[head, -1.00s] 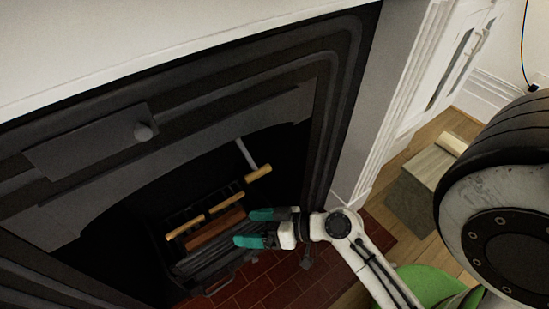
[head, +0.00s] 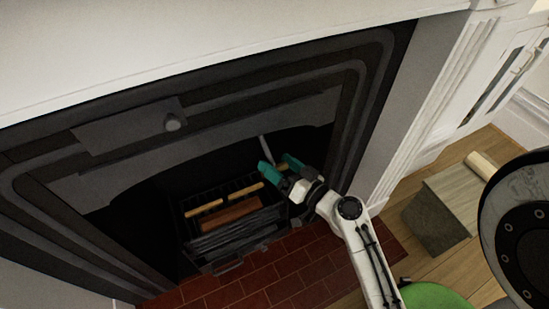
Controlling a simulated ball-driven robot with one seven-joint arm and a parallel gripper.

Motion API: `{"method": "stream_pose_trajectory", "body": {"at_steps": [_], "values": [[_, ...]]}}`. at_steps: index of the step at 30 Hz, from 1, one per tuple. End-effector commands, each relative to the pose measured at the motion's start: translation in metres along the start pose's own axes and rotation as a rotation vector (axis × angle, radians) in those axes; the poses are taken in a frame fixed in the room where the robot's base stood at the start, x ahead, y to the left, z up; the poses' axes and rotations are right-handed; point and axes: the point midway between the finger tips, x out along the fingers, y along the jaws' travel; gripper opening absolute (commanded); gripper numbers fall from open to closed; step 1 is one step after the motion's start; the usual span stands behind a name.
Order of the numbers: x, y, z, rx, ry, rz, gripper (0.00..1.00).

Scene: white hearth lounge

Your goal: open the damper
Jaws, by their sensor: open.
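A grey metal rod (head: 265,148) hangs from the top of the dark fireplace opening, towards its right side, in the head view. Its lower end, with the wooden grip, is hidden behind my gripper. My gripper (head: 279,167) has teal fingers spread apart with no thing seen held. It is at the rod's lower end in the picture. I cannot tell whether the fingers are around the grip or touching it.
A black grate (head: 230,247) with pale sticks and a brown log (head: 231,211) stands in the firebox below my gripper. The dark surround frames the opening. A white mantel (head: 200,50) runs above. The red brick hearth (head: 310,262) is clear. A wooden block (head: 440,205) stands at right.

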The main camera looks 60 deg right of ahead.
Motion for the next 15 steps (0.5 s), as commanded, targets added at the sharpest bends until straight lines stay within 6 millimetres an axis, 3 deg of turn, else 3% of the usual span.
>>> {"method": "stream_pose_trajectory", "body": {"at_steps": [6, 15], "values": [[0.018, 0.0, 0.0, 0.0, 0.0, 0.0, 0.89], [0.021, 0.0, 0.0, 0.0, -0.001, 0.0, 0.89]]}}
